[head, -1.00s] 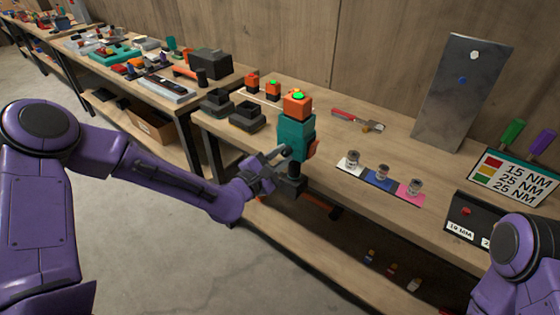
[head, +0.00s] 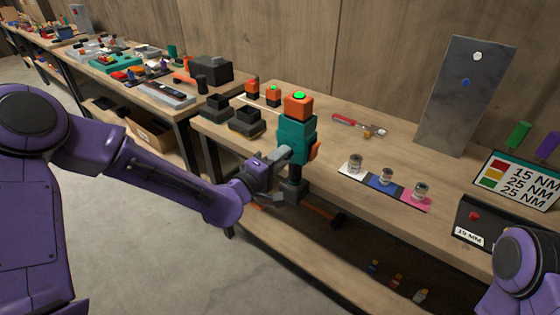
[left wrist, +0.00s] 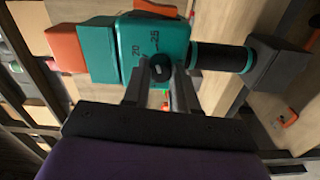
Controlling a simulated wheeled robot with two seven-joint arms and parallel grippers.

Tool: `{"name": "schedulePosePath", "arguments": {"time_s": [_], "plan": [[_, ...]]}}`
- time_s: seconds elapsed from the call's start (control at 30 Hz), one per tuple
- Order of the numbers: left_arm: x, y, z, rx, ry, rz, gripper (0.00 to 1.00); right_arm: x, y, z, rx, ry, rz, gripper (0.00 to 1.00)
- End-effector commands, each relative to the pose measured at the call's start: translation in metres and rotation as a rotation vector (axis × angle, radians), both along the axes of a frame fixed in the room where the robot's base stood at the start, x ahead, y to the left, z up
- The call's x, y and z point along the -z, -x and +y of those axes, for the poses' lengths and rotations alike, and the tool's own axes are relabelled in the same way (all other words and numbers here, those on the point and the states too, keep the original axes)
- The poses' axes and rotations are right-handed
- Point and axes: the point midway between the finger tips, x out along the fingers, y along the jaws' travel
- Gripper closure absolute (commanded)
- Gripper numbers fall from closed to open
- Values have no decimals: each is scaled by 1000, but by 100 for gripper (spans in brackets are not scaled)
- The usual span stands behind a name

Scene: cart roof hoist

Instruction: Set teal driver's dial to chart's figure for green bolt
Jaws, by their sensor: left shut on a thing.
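The teal driver (head: 294,138) stands upright near the table's front edge, with an orange block and green light on top and a dark block at its foot. In the left wrist view its teal body (left wrist: 178,32) lies across the picture, with figures 20 and 25 beside a dark round dial (left wrist: 160,69). My left gripper (head: 284,160) is shut on the dial; its fingers cover part of it. The green square appears lowest, beside 25 NM. My right gripper is hidden.
Small jars stand on white, blue and pink patches (head: 382,182). A grey panel (head: 462,110) with a white and a blue bolt stands behind. A red-handled tool (head: 345,119) lies on the table. Black holders (head: 243,122) sit left of the driver.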

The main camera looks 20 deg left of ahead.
Motion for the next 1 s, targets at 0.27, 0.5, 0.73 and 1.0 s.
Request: {"name": "schedulePosePath", "arguments": {"time_s": [0.27, 0.5, 0.73, 1.0], "plan": [[1, 0, 0, 0, -69, -24, 100, 3, 0, 0, 0, 0, 0, 55], [0, 0, 0, 0, -80, -28, 100, 4, 0, 0, 0, 0, 0, 55], [0, 0, 0, 1, -80, -28, 100, 4, 0, 0, 0, 0, 0, 55], [0, 0, 0, 0, -79, -28, 47, 4, 0, 0, 0, 0, 0, 55]]}}
